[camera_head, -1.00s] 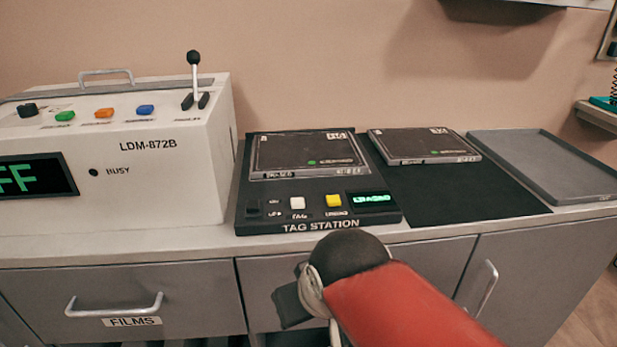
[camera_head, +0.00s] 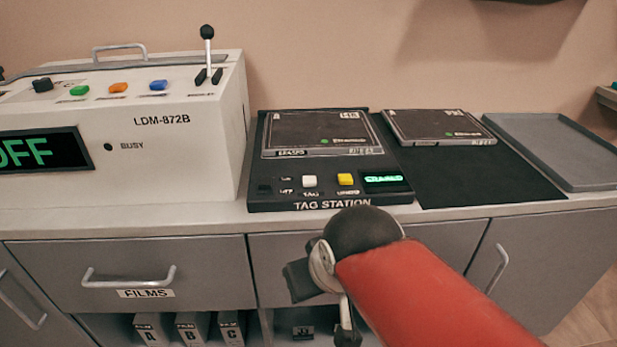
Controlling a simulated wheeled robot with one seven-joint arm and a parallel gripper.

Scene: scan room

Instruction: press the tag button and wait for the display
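The tag station (camera_head: 258,196) is a black unit on the counter. A framed dark cassette (camera_head: 300,128) lies on its upper part. On its front strip are a dark square (camera_head: 265,188), a white button (camera_head: 309,181) labelled like TAG, a yellow button (camera_head: 345,179), and a small display (camera_head: 385,183) lit with green characters too blurred to read surely. My red arm reaches in from the lower right to a black joint just in front of the station's front edge.
A second cassette (camera_head: 437,126) lies on a black mat (camera_head: 480,185), with a grey tray (camera_head: 560,150) to its right. The white LDM-872B machine (camera_head: 185,170) shows OFF at left, with coloured buttons and a lever (camera_head: 208,55). Below are a FILMS drawer (camera_head: 130,270) and boxes (camera_head: 190,328) marked A, B, C.

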